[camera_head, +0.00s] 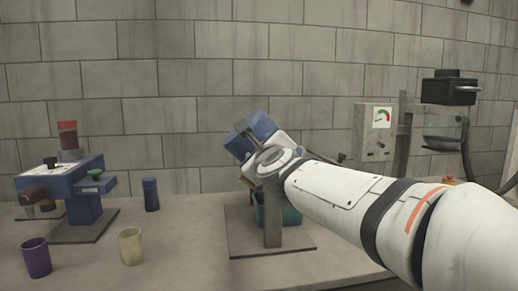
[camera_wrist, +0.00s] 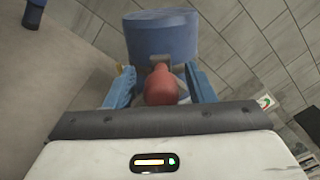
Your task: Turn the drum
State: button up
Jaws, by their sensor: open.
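The blue drum (camera_head: 258,125) sits on a stand with a flat grey base plate (camera_head: 240,243), partly hidden behind my arm. The wrist view shows the drum (camera_wrist: 160,38) straight ahead, with a red handle (camera_wrist: 162,86) in front of it. My gripper (camera_wrist: 159,72) is open, with one blue finger on each side of the red handle. I cannot tell whether either finger touches it. In the head view, my wrist hides the handle and most of the fingers.
A teal container (camera_head: 290,214) is under the drum. A blue machine (camera_head: 62,187) stands at the left, with a purple cup (camera_head: 36,258), a beige cup (camera_head: 131,246) and a dark blue bottle (camera_head: 151,194) nearby. A grey control box (camera_head: 374,131) with a gauge is at the right.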

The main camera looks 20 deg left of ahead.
jog(key=v, duration=0.7)
jog(key=shift+s+d, duration=0.1)
